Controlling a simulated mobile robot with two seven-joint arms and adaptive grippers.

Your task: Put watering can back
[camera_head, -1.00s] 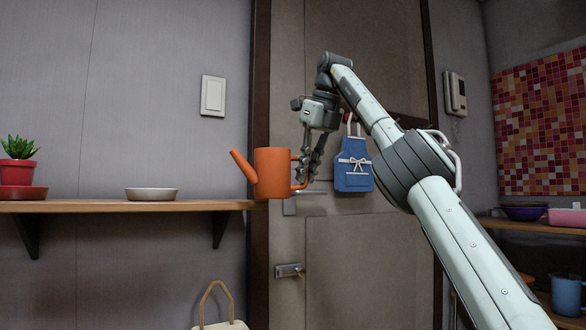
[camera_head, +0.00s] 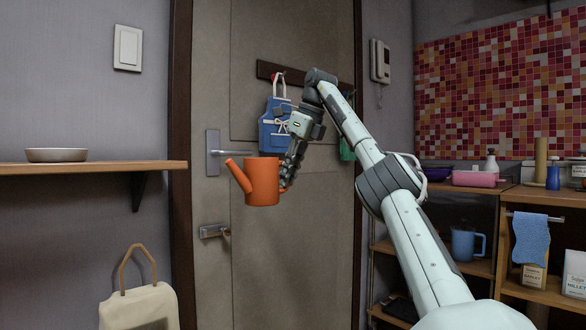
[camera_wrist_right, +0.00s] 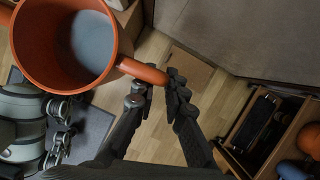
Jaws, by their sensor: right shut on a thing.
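The orange watering can (camera_head: 262,184) hangs in the air in front of the door, upright, with its spout to the left. My right gripper (camera_head: 287,180) is shut on the can's handle at its right side. In the right wrist view the can (camera_wrist_right: 30,65) is seen from above, with a grey inside that looks like water, and my right gripper's fingers (camera_wrist_right: 158,90) pinch the orange handle.
A wooden wall shelf (camera_head: 90,168) with a shallow dish (camera_head: 56,155) is at the left. A cream bag (camera_head: 139,305) stands below. A door handle (camera_head: 215,152) is behind the can. A blue apron (camera_head: 275,125) hangs from a rail. Shelves with a blue mug (camera_head: 466,244) are at the right.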

